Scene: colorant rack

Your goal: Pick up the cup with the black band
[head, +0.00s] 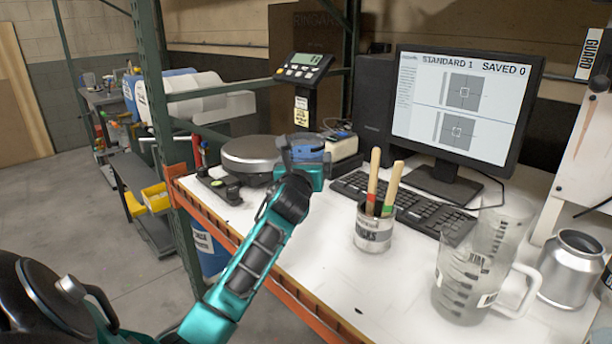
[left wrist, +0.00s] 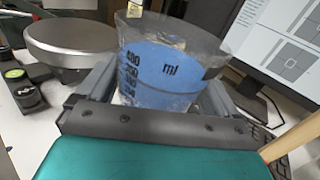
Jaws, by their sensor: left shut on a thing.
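A clear measuring cup (left wrist: 172,72) with black "ml" markings sits between the fingers of my left gripper (left wrist: 158,98) in the left wrist view. Its middle looks blue, with a thin dark line along the top of the blue; I cannot make out a wide black band. In the head view, my left gripper (head: 304,168) is shut on this cup (head: 305,148), just right of the round scale. The cup looks upright. Its base is hidden by the gripper, so I cannot tell whether it touches the table. My right gripper is not in view.
The scale (head: 252,152) stands left of the cup, with its display (head: 304,68) behind. The keyboard (head: 415,207) and monitor (head: 460,105) are to the right. A tin with stirring sticks (head: 374,232), clear measuring jugs (head: 468,282) and a metal can (head: 572,268) stand nearer.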

